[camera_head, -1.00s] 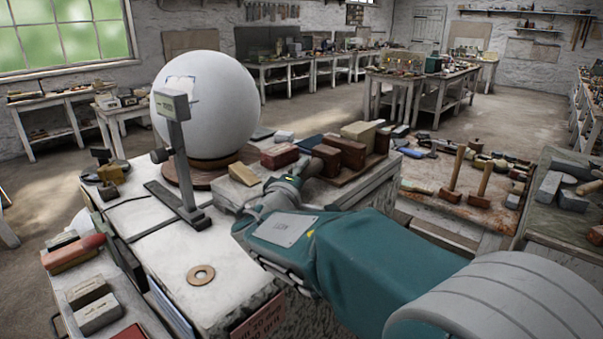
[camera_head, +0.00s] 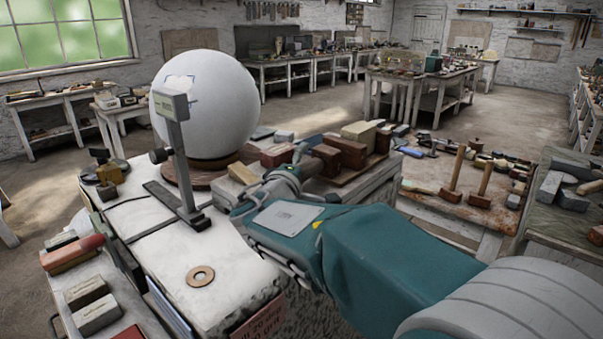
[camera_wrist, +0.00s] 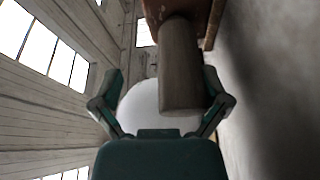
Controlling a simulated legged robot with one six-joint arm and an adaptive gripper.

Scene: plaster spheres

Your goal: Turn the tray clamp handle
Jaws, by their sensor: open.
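The clamp handle appears to be the grey-brown cylinder (camera_wrist: 180,65) in the wrist view, fixed to a reddish-brown block (camera_wrist: 176,8). In the head view, the handle's short cylinder (camera_head: 312,166) points toward my gripper from the brown blocks (camera_head: 342,152) on the tray (camera_head: 352,178). My gripper (camera_wrist: 162,78) is open, with one green finger on each side of the handle in the wrist view. The handle lies nearer the right finger. I cannot tell whether they touch. In the head view, my gripper (camera_head: 293,166) is at the handle and partly hidden by my wrist.
A large white plaster sphere (camera_head: 212,105) rests on a round wooden base (camera_head: 198,178) to the left. A grey upright gauge (camera_head: 180,145) stands before it. A brass ring (camera_head: 200,276) lies on the white bench top (camera_head: 160,240). Mallets (camera_head: 482,185) stand on the right bench.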

